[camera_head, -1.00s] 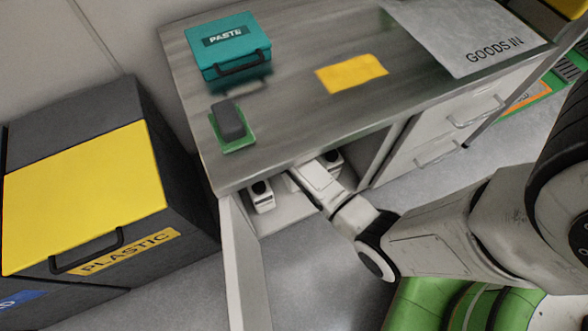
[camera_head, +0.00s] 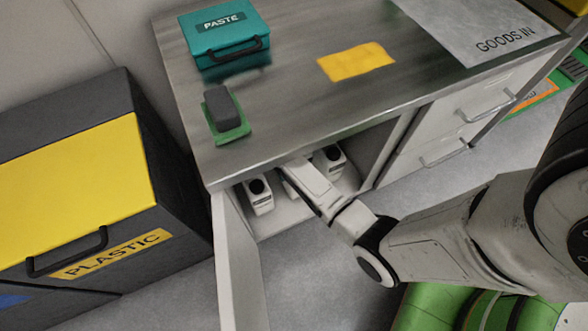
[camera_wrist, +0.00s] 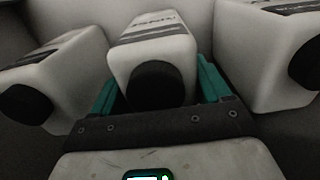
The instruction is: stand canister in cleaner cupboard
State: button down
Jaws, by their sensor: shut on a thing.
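The cleaner cupboard (camera_head: 287,214) is the open space under the left end of the bench, with its door (camera_head: 238,265) swung outward. My gripper (camera_wrist: 157,88) reaches inside it, its teal fingers on either side of a white canister with a black cap (camera_wrist: 160,82). It is shut on this canister, which my wrist mostly hides in the head view. A second white canister (camera_head: 258,195) stands to the left and a third (camera_head: 330,160) to the right. Both also flank the held one in the wrist view. Whether the held canister's base touches the cupboard floor is hidden.
The bench top (camera_head: 290,95) above carries a teal PASTE box (camera_head: 222,36), a dark block on a green pad (camera_head: 226,115), and a yellow sheet (camera_head: 356,62). A dark bin with a yellow lid (camera_head: 75,175) stands left of the door. Drawers (camera_head: 455,115) are to the right.

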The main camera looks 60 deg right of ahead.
grip_release()
jog(key=shift+f, duration=0.1)
jog(key=shift+r+p, duration=2.3)
jog(key=shift+r, duration=1.6)
